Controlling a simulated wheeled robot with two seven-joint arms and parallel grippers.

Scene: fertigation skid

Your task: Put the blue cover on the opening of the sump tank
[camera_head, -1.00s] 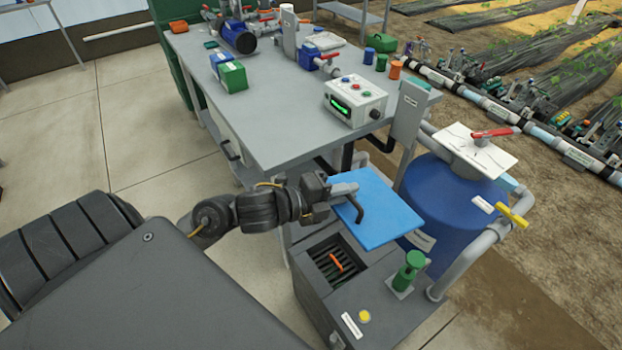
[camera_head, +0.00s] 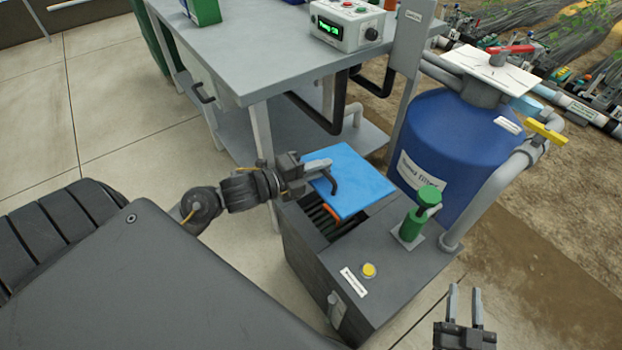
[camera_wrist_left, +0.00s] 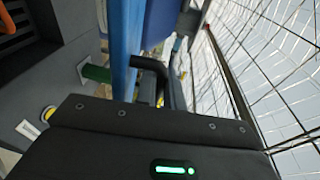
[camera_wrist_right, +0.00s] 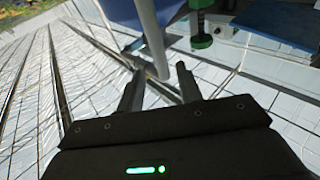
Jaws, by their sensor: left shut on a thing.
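The blue cover (camera_head: 352,185) is a flat square plate with a black bent handle (camera_head: 333,184). My left gripper (camera_head: 320,166) is shut on this handle. The cover hangs over the back part of the grey sump tank (camera_head: 312,257). The tank's dark slatted opening (camera_head: 318,218) shows along the cover's near left edge, with an orange piece inside; the rest is hidden. In the left wrist view the cover (camera_wrist_left: 121,50) is seen edge-on, apart from the opening (camera_wrist_left: 14,38). My right gripper (camera_head: 465,304) is open and empty, right of the tank.
A green valve (camera_head: 415,215) and a yellow button (camera_head: 369,270) stand on the tank top. A blue filter vessel (camera_head: 450,135) with a grey pipe (camera_head: 490,195) is behind at right. The grey bench (camera_head: 240,60) with a control box (camera_head: 346,25) stands behind.

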